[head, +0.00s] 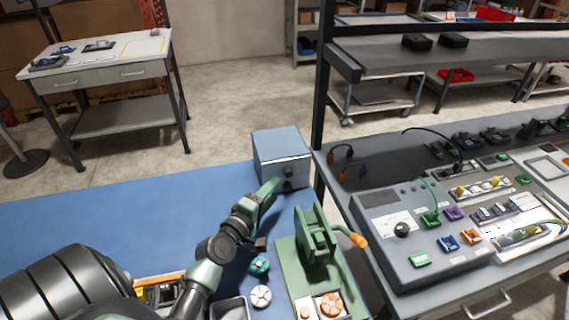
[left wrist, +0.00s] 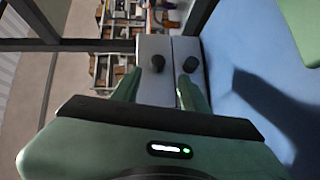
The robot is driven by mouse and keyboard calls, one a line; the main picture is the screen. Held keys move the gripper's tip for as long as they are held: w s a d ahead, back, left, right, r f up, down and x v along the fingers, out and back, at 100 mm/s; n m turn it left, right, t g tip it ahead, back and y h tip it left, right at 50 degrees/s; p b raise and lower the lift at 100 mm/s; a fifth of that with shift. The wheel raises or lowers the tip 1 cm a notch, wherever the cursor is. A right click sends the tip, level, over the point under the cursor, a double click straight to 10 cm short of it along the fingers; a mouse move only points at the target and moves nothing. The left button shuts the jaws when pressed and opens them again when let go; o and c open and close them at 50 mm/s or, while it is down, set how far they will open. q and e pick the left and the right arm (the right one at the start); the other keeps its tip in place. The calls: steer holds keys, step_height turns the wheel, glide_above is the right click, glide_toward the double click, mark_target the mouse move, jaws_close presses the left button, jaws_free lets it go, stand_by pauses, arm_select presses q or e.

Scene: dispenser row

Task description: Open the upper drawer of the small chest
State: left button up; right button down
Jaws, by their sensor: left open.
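The small chest (head: 268,143) is a grey-blue box on the blue mat, with two dark knobs on its front. Both drawers look shut. In the left wrist view the chest shows turned sideways, with the upper drawer's knob (left wrist: 158,63) on the left and the lower drawer's knob (left wrist: 190,64) on the right. My left gripper (head: 272,187) is open, just in front of the chest. In its wrist view, its fingers (left wrist: 159,77) frame the upper knob, and the right fingertip lies across the lower drawer's front, close to the lower knob. Contact cannot be told. My right gripper is not in view.
A green press (head: 316,235) with an orange handle stands right of my left arm. A teal knob-like part (head: 259,265) and a white one (head: 261,296) lie near it. A grey control box (head: 420,240) stands on the right-hand bench. The mat left of the chest is clear.

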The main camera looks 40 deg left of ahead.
mark_target(288, 175)
arm_select(q)
steer(key=w, duration=0.4)
steer(key=w+p, duration=0.1)
steer(key=w, duration=0.1)
steer(key=shift+w+a+f, duration=0.1)
steer(key=shift+w+f, duration=0.25)
steer(key=shift+w, duration=0.35)
steer(key=shift+c, duration=0.4)
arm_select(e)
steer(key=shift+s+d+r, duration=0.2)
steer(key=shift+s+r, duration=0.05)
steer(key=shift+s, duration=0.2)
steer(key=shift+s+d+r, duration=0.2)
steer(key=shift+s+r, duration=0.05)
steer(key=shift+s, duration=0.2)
arm_select(q)
jaws_close()
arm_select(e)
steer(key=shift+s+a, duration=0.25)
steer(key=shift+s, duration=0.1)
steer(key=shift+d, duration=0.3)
